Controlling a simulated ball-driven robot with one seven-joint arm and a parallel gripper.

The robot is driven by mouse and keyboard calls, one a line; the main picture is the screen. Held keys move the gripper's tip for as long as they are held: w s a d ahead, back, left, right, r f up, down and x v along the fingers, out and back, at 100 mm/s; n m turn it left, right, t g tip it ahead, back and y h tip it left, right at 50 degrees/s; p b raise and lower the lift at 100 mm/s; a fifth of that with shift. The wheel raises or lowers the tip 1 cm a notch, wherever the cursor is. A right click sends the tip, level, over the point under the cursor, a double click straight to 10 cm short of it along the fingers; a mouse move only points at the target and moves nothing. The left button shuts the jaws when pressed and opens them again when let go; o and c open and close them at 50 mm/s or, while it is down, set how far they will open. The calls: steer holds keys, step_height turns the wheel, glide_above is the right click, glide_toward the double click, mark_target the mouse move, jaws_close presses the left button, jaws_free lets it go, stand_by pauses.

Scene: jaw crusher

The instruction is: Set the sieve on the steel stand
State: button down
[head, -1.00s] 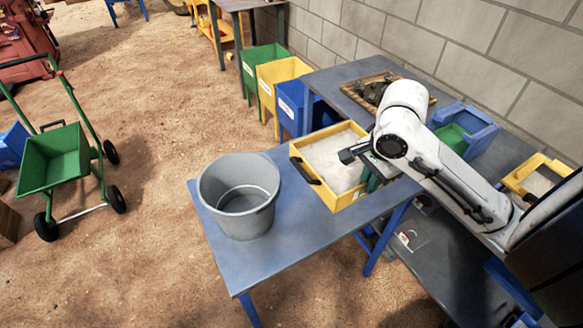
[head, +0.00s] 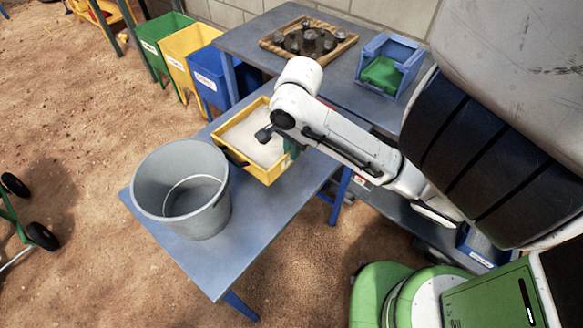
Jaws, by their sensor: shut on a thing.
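The yellow-framed sieve (head: 268,174) has a pale inside and a dark handle on its near left side. In the head view it appears at the back of a grey-topped table with blue legs (head: 238,247), which I take as the steel stand. My gripper (head: 291,151) is at the sieve's right side, shut on it; its fingertips are largely hidden by my wrist. I cannot tell whether the sieve touches the tabletop or hangs just above it.
A grey bucket (head: 183,195) stands on the table close to the sieve's left. Behind are a wooden tray of dark rocks (head: 309,40) and a blue box with green inside (head: 387,67) on a bench. Green, yellow and blue bins (head: 207,78) line the left.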

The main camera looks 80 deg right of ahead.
steer(key=shift+f, duration=3.35)
steer(key=shift+f, duration=0.15)
steer(key=c, duration=1.2)
jaws_free()
steer(key=shift+s, duration=0.1)
steer(key=r, duration=0.4)
steer(key=r+p, duration=0.1)
steer(key=r, duration=0.7)
steer(key=shift+s+a+r+p, duration=0.1)
steer(key=shift+s+a+p, duration=0.15)
steer(key=shift+s+p, duration=0.15)
